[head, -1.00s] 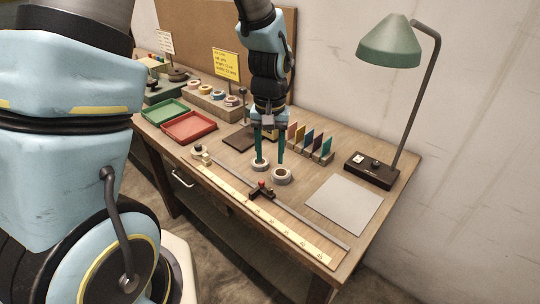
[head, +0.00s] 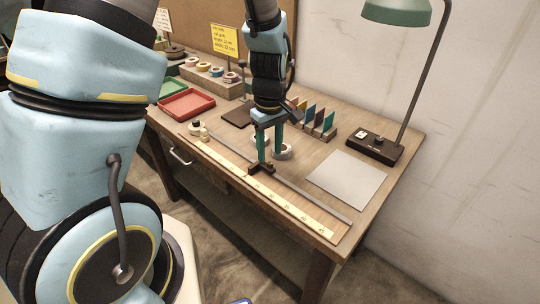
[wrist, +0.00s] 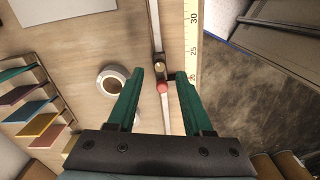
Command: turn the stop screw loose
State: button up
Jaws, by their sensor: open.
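The stop (head: 261,170) is a small dark block on the metal rail (head: 310,199), beside the yellow ruler (head: 290,205). Its red screw knob (wrist: 162,87) shows in the wrist view, with a brass-coloured piece (wrist: 160,64) just beyond it. My gripper (head: 270,158) points down over the stop; in the wrist view its green fingers (wrist: 170,75) are open. In the head view the fingers hide the knob.
A tape roll (head: 283,152) stands close behind the fingers, and also shows left of them in the wrist view (wrist: 112,80). Coloured cards in a rack (head: 315,120), a grey sheet (head: 346,180), a lamp base (head: 375,146) and a red tray (head: 187,104) are farther off.

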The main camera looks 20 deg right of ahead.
aim_at(270, 163)
jog(key=shift+f, duration=1.55)
grip_shut()
